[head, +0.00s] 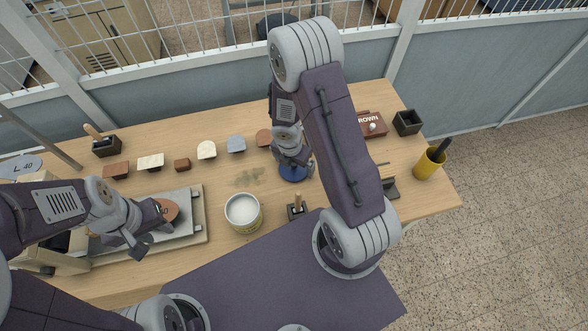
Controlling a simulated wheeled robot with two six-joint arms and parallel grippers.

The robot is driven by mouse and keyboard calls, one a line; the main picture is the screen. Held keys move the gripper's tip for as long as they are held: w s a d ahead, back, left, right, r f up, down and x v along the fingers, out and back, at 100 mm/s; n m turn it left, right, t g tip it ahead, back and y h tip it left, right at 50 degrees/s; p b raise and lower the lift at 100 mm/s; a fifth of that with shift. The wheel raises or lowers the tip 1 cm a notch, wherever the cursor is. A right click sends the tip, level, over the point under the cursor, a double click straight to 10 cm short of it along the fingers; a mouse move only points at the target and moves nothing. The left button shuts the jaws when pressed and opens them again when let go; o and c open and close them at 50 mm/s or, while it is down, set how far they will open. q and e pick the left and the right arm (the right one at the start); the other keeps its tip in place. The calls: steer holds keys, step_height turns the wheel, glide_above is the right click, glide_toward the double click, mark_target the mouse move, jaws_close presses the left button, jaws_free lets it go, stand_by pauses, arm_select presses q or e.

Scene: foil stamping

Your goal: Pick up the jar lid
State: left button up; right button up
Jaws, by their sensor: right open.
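A blue round disc (293,174), which looks like the jar lid, lies on the table right of the middle. My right gripper (293,162) is directly above it, pointing down, and partly hides it. The fingertips overlap the disc in this view, and I cannot tell whether they touch it. A round jar (243,213) with a white top or inside stands to the left and nearer. My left gripper (143,243) is over the grey press bed (183,237) at the left, and its finger gap is not clear.
A row of small stamp-like blocks (206,150) lies behind the jar. A small dark holder (297,210) stands right of the jar. A brown box (371,124), a black open box (407,122) and a yellow cup (429,163) stand at the right.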

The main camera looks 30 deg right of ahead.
mark_target(299, 169)
steer(key=shift+w, duration=0.1)
steer(key=c, duration=1.1)
step_height(299, 169, up, 5)
steer(key=p, duration=0.4)
steer(key=shift+s+d+b, duration=0.4)
steer(key=shift+s+d, duration=0.2)
steer(key=s+d+r, duration=0.2)
steer(key=s+d+r+p, duration=0.1)
steer(key=s+d+r, duration=0.1)
steer(key=s, duration=0.1)
steer(key=s+d+r+p, duration=0.1)
steer(key=s+d+r, duration=0.1)
steer(key=d, duration=0.1)
steer(key=shift+s, duration=0.35)
